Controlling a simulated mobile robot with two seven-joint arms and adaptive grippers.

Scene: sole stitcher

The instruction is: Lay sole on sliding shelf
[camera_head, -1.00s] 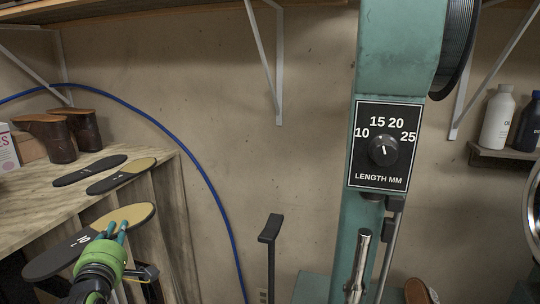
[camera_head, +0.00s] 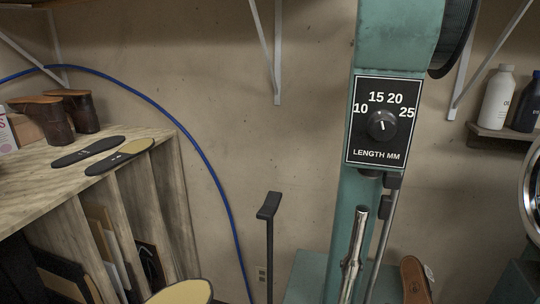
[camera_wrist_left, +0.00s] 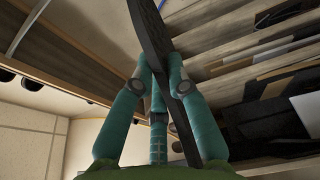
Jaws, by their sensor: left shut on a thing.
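My left gripper (camera_wrist_left: 160,82) is shut on a dark sole (camera_wrist_left: 153,32), seen edge-on between its teal fingers in the left wrist view. In the head view only the tan end of this sole (camera_head: 184,292) shows at the bottom edge; the gripper itself is out of that picture. The sole is in front of the wooden cabinet, clear of its top. I cannot tell which part is the sliding shelf. My right gripper is not in view.
Two more soles (camera_head: 88,151) (camera_head: 120,156) and brown boots (camera_head: 60,115) are on the cabinet top (camera_head: 30,185). Boards fill slots below. A green stitching machine (camera_head: 397,40) with a length dial (camera_head: 383,125) stands right. A black post (camera_head: 269,235) stands between.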

